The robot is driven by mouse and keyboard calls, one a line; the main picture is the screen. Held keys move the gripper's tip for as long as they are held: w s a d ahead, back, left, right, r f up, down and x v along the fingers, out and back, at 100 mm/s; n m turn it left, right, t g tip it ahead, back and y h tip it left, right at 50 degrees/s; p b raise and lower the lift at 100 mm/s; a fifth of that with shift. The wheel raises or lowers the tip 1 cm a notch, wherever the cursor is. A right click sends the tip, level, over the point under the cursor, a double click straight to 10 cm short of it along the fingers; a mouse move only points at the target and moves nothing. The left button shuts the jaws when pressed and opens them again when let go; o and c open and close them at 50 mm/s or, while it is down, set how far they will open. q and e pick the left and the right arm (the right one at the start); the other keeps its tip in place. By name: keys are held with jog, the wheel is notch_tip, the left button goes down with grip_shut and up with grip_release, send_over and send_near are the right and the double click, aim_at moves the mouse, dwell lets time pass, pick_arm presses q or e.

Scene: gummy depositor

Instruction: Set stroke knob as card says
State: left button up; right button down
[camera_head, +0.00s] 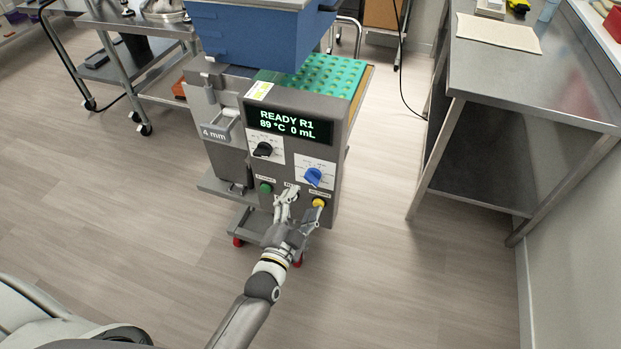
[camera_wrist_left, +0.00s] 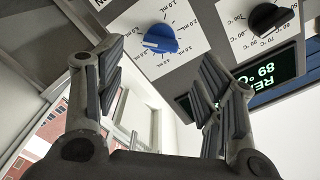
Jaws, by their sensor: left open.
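The stroke knob is the blue knob (camera_head: 313,177) on a white mL scale, low on the right of the machine's front panel. It also shows in the left wrist view (camera_wrist_left: 162,39), with a pale mark on its left side; I cannot tell which value it points to. A small white and yellow card (camera_head: 260,90) lies on the machine's top edge, too small to read. My left gripper (camera_head: 299,205) is open and empty, just below the knob in the head view. In the wrist view its fingers (camera_wrist_left: 160,78) stand apart, with the knob beyond them. My right gripper is not in view.
A black temperature knob (camera_head: 263,150) sits up and left of the blue one. The display (camera_head: 288,122) reads READY R1, 89 °C, 0 mL. A green button (camera_head: 265,188) and a yellow one (camera_head: 318,203) are close to my gripper. A steel table (camera_head: 540,85) stands at right.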

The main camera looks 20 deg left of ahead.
aim_at(311, 182)
pick_arm(q)
jog(key=w, duration=0.8)
jog(key=shift+d, duration=0.15)
jog(key=c, duration=1)
jog(key=shift+c, duration=0.2)
